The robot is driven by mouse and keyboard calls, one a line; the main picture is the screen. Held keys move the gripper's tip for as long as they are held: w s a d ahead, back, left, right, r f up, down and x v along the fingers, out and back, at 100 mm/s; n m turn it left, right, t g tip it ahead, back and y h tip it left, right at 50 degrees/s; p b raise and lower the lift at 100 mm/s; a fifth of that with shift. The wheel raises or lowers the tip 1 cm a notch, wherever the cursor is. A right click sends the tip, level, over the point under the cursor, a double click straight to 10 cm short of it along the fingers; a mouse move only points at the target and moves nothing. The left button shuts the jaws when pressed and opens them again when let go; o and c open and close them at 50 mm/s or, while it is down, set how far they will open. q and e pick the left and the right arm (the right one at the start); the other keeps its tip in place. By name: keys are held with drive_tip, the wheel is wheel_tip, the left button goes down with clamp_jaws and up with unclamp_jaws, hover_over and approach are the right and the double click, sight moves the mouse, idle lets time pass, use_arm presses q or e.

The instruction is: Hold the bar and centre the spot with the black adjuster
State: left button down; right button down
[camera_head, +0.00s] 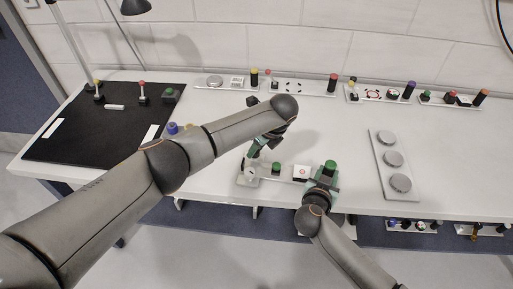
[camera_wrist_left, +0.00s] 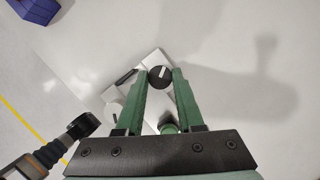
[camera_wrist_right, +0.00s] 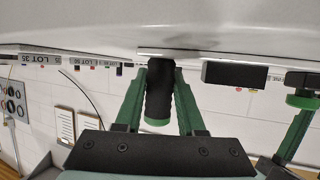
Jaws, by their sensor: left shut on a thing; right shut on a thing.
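A white fixture plate (camera_wrist_left: 146,72) lies near the table's front edge. It carries a green knob (camera_head: 276,168), a white square target (camera_head: 302,173) with a small reddish mark, and a pale round part (camera_head: 248,176) at its left end. The black adjuster (camera_wrist_left: 160,76), a round knob with a white line, is between the fingertips of my left gripper (camera_wrist_left: 160,72), which is shut on it. My right gripper (camera_wrist_right: 159,72) is shut on the ribbed black bar (camera_wrist_right: 158,92) with a green end. The bar's green end (camera_head: 330,165) shows in the head view. The exact spot position is too small to tell.
A black mat (camera_head: 70,135) with several small posts lies at the left. Several similar fixtures (camera_head: 385,95) line the table's back. A plate with three silver discs (camera_head: 389,139) lies at the right. My left arm crosses the table in front of the mat.

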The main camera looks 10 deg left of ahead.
use_arm(q)
drive_tip(key=c, duration=0.5)
unclamp_jaws()
drive_tip(key=shift+v, duration=4.05)
